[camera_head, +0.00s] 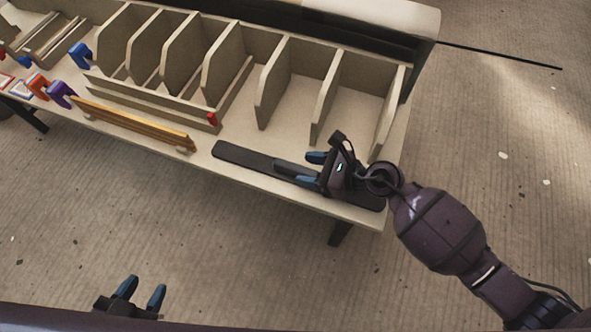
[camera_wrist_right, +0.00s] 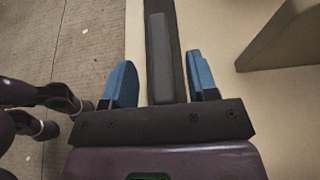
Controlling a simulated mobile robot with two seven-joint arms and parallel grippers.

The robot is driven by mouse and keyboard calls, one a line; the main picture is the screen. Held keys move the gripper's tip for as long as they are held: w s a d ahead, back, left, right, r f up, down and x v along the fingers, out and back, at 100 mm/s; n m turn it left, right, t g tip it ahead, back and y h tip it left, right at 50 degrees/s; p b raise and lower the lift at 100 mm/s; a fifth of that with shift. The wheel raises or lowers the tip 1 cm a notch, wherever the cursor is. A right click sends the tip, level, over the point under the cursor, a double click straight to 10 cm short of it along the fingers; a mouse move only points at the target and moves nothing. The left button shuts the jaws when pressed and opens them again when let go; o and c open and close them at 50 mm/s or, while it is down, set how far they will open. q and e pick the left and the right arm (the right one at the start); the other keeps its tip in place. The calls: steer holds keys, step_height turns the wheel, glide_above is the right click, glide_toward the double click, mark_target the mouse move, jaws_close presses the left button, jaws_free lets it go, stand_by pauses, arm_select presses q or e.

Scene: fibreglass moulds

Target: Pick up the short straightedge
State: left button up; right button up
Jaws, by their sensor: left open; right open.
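The short straightedge (camera_head: 240,155) appears to be the dark flat bar with a raised grip, lying along the front right edge of the bench. My right gripper (camera_head: 311,170) is open over its right part, blue fingers pointing left along it. In the right wrist view, the grey raised grip (camera_wrist_right: 160,60) of the bar lies between the two open fingers of my right gripper (camera_wrist_right: 160,85), with gaps on both sides. Whether the fingertips reach down beside it is unclear. My left gripper (camera_head: 140,292) is open and empty, low at the left, away from the bench.
The bench (camera_head: 235,130) carries a row of upright wooden dividers (camera_head: 275,85) behind the straightedge. A yellow wooden bar (camera_head: 135,124) lies along the front edge to the left. Purple (camera_head: 60,94), orange and blue clamp-like pieces stand farther left. Open floor lies in front.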

mark_target(302, 167)
steer(key=shift+x, duration=1.1)
jaws_close()
arm_select(q)
steer(key=shift+s+f, duration=0.1)
arm_select(e)
steer(key=r+p, duration=0.1)
steer(key=r, duration=0.2)
steer(key=r+p, duration=0.2)
steer(key=r, duration=0.1)
steer(key=shift+w+r, duration=0.25)
steer(key=shift+r, duration=0.15)
arm_select(q)
steer(key=shift+s+a+r+n+g+y+p, duration=0.15)
steer(key=shift+s+a+r+n+g+p, duration=0.3)
steer(key=shift+p, duration=1)
steer(key=shift+s+a+r+n+g+y+p, duration=0.2)
steer(key=shift+s+r+n+p, duration=0.3)
steer(key=shift+p, duration=0.95)
arm_select(e)
step_height(302, 167, up, 13)
steer(key=shift+s, duration=0.3)
